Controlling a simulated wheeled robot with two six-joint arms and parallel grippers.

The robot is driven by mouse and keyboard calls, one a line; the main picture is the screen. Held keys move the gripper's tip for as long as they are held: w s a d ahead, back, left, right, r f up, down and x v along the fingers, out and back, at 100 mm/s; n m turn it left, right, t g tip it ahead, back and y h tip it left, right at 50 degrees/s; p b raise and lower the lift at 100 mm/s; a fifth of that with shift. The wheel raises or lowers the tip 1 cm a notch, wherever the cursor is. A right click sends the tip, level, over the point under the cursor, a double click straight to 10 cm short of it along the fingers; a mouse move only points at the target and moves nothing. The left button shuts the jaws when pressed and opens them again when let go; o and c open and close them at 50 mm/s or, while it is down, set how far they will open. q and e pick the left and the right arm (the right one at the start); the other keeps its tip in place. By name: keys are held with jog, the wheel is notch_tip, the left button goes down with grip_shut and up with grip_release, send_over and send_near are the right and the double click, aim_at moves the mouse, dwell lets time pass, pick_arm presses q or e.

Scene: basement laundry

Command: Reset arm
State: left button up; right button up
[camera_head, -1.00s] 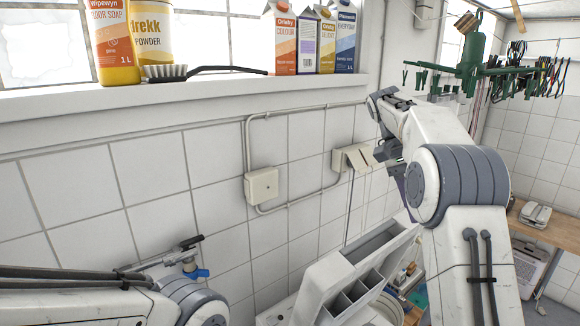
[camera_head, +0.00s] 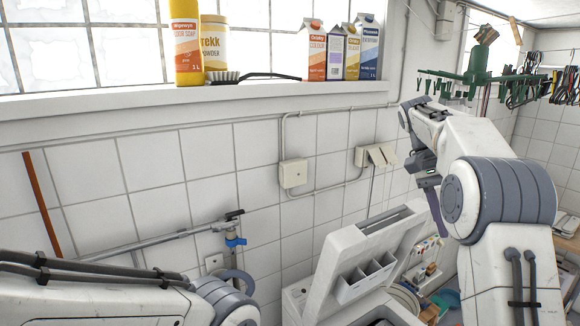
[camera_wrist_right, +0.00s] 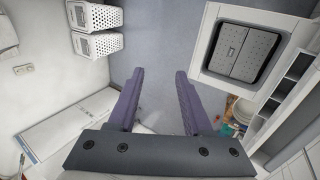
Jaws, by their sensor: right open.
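My right arm comes in from the right in the head view, and its gripper (camera_head: 432,192) hangs beside the wall, right of the wall outlets. In the right wrist view the two purple-grey fingers of my right gripper (camera_wrist_right: 158,100) stand wide apart with nothing between them but floor. My left arm shows at the lower left of the head view, but its gripper is out of the picture.
The windowsill (camera_head: 130,108) holds bottles, cartons and a brush (camera_head: 222,78). A green hanging dryer (camera_head: 476,75) is at upper right. White baskets (camera_wrist_right: 97,30) stand on the floor.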

jog(key=s+a+f+n+t+y+b, duration=0.15)
jog(key=s+a+f+n+b, duration=0.3)
jog(key=a, duration=0.55)
jog(key=s+a+f+n+t+b, duration=0.1)
jog(key=s+a+f+n+t, duration=0.15)
jog(key=a+f+n, duration=0.5)
pick_arm(q)
notch_tip(320, 180, down, 10)
jog(key=b, duration=0.4)
jog(key=shift+w+a+f+b, duration=0.15)
jog(key=shift+w+f+b, duration=0.1)
jog(key=shift+b, duration=0.05)
pick_arm(e)
jog(key=s+a+f+n+y, duration=0.1)
jog(key=s+a+f+n, duration=0.2)
jog(key=s+a+f, duration=0.2)
jog(key=s+a+f+n+t+y, duration=0.1)
jog(key=s+a+f+n, duration=0.2)
jog(key=s+f, duration=0.6)
jog(key=s+a, duration=0.2)
jog(key=s, duration=0.2)
jog(key=shift+s+f+n+y, duration=0.15)
jog(key=shift+s+n+y, duration=0.15)
jog(key=shift+n+y, duration=0.1)
